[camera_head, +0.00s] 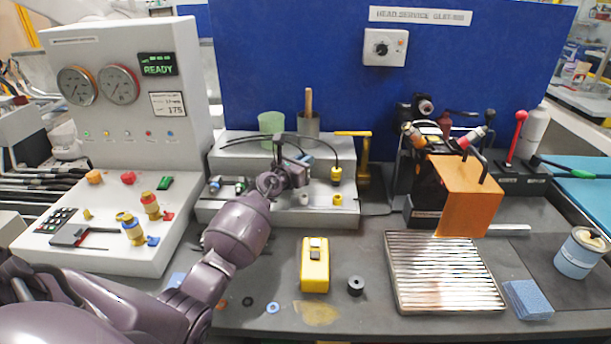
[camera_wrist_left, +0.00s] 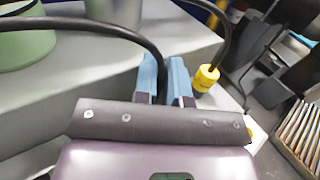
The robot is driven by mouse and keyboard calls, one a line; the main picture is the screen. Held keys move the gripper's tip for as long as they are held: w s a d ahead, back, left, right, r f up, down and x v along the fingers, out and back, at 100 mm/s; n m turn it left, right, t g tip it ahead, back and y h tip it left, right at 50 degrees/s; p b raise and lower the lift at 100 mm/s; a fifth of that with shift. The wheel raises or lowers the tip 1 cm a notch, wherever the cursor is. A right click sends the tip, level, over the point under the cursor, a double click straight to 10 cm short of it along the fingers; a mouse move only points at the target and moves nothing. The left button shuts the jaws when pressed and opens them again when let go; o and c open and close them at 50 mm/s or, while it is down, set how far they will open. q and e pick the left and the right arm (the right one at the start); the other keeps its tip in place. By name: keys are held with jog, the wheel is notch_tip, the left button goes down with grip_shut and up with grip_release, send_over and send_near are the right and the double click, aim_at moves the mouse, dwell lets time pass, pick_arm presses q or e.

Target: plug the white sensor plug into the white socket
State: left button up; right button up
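My left gripper (camera_head: 303,163) is over the grey connector panel (camera_head: 347,213). In the left wrist view, its two blue fingers (camera_wrist_left: 165,78) sit close on both sides of a black cable (camera_wrist_left: 128,34), which arcs in from the left and runs down between them. The cable's lower end is hidden by the gripper, so I cannot see the white plug. A small white socket (camera_head: 304,199) stands on the panel's lower step, below the gripper. A yellow plug (camera_head: 335,175) on another cable is just above a yellow socket (camera_head: 337,199). My right gripper is out of view.
An orange block (camera_head: 467,195) stands right.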

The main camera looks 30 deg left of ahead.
pick_arm(q)
grip_shut()
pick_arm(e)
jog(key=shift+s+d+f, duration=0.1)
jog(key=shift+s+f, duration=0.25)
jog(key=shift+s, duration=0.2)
